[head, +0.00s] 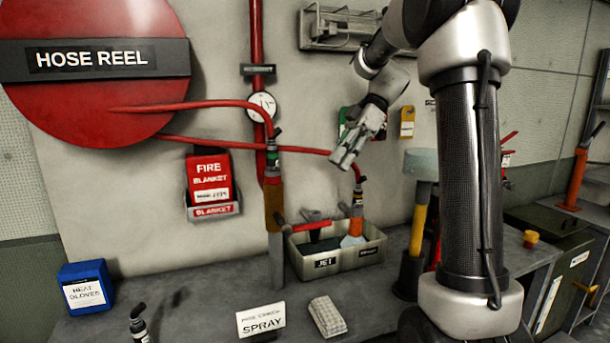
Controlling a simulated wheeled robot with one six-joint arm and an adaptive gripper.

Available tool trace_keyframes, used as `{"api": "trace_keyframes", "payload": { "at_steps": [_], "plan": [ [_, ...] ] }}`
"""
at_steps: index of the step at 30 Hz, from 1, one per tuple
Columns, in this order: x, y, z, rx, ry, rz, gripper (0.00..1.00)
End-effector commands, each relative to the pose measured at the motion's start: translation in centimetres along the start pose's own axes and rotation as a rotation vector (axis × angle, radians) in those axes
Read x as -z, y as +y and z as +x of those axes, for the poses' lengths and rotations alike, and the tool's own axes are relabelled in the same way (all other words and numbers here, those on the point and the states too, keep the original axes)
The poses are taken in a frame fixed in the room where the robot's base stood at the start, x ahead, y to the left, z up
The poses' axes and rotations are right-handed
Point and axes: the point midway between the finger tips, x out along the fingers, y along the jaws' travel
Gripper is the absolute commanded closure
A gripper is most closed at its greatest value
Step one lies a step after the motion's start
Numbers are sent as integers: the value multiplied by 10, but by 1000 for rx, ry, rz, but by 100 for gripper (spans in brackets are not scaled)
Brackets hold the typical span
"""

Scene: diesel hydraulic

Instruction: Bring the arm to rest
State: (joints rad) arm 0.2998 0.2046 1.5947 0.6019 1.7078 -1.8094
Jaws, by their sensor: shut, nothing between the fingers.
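My gripper (345,161) is at the end of my arm in the head view. Its fingers point down and to the left, shut with nothing between them. It hangs in the air in front of the wall, above the grey tray (300,266) on the bench. The gripper overlaps the red hose end in the picture; I cannot tell if they touch. My arm's large grey and black links (470,170) fill the right of the view and hide part of the wall and bench behind.
A hose nozzle (274,205) hangs left of the tray. A spray sign (261,319), a folded cloth (327,316) and a blue glove box (86,290) stand on the bench. A red fire blanket pouch (210,178) hangs on the wall. The left-middle bench is mostly free.

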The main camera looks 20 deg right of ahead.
Motion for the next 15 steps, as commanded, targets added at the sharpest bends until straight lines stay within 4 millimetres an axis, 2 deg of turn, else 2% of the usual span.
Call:
{"api": "trace_keyframes", "payload": {
  "at_steps": [5, 8, 11, 15],
  "plan": [
    [1, -4, -1, -5, -10, 18, 100],
    [4, -21, 4, -35, -58, 113, 100],
    [4, -54, 13, -109, -142, 300, 100],
    [-10, -110, 30, -301, -247, 625, 100]
  ]
}}
